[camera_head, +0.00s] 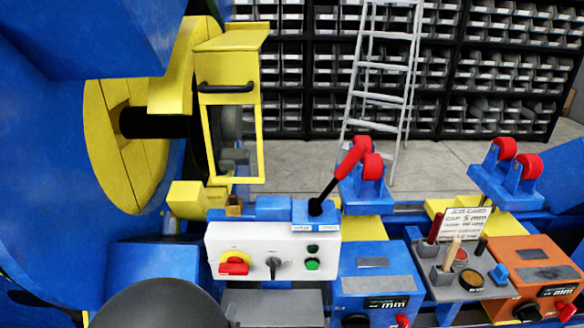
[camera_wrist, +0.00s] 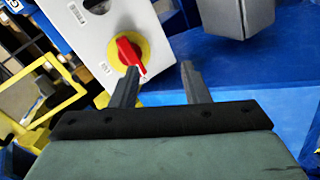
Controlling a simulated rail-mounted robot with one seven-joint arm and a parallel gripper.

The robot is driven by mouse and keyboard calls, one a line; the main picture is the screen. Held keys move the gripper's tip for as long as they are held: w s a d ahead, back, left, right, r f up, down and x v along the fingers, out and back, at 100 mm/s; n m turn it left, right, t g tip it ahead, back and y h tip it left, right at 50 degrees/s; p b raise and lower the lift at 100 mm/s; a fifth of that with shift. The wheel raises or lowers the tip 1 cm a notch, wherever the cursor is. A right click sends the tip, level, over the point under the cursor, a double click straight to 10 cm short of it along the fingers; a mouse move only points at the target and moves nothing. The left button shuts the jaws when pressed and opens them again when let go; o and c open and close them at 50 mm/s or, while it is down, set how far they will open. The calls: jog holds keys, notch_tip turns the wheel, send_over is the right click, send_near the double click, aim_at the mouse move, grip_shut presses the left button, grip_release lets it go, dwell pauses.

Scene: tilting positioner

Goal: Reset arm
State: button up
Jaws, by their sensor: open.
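My gripper (camera_wrist: 160,67) shows in the wrist view with its two grey fingers apart and nothing between them. The fingers point toward a white control panel (camera_wrist: 85,30) with a red rotary switch (camera_wrist: 132,55) on a yellow disc, just beyond the left fingertip. I cannot tell whether that fingertip touches it. In the head view the same panel (camera_head: 290,268) stands in the lower middle, with the red and yellow switch (camera_head: 234,263), a black knob (camera_head: 273,266) and a green button (camera_head: 312,264). My fingers cannot be made out in the head view.
A lever with a red handle (camera_head: 354,155) leans up right behind the panel. The large blue positioner (camera_head: 60,190) with its yellow disc (camera_head: 105,120) fills the left. Blue (camera_head: 375,285) and orange (camera_head: 535,258) boxes and a tool tray (camera_head: 475,288) stand right. A ladder (camera_head: 382,98) leans behind.

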jog(key=w+d+r+m+g+y+p, duration=0.2)
jog(key=d+r+m+g, duration=0.55)
jog(key=d+r, duration=0.2)
jog(key=s+d+r+m+g+h+p, duration=0.1)
jog(key=s+d+r+m+g, duration=0.2)
jog(key=s+d, duration=0.4)
jog(key=s+d+r+m+g+h+p, duration=0.1)
jog(key=s+d+r+m+g, duration=0.2)
jog(key=d, duration=1)
jog(key=s+r, duration=0.2)
jog(key=s, duration=0.2)
jog(key=shift+s+d+m+h, duration=0.2)
jog(key=shift+s+m+h, duration=0.1)
jog(key=shift+m, duration=0.05)
